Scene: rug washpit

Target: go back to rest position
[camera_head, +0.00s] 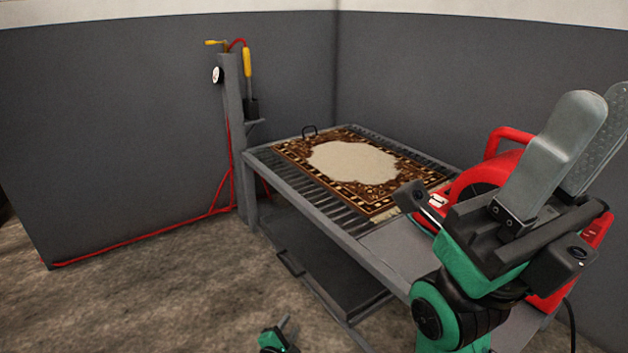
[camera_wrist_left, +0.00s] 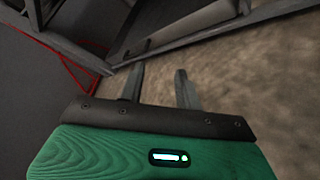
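My left gripper (camera_head: 285,322) shows small at the bottom of the head view, low over the floor beside the grey table. In the left wrist view its two fingers (camera_wrist_left: 158,88) stand apart with bare floor between them, so it is open and empty. My right gripper (camera_head: 592,115) shows large at the right of the head view, raised with its fingers pointing up. Its fingers look apart, with the textured inner face of the rear one showing, and nothing is seen between them.
A patterned rug (camera_head: 355,162) lies on the slatted table (camera_head: 300,190). A red machine (camera_head: 478,180) stands behind my right gripper. A post (camera_head: 236,140) with a red hose (camera_head: 150,233) stands at the table's left end. The floor (camera_head: 150,300) at left is clear.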

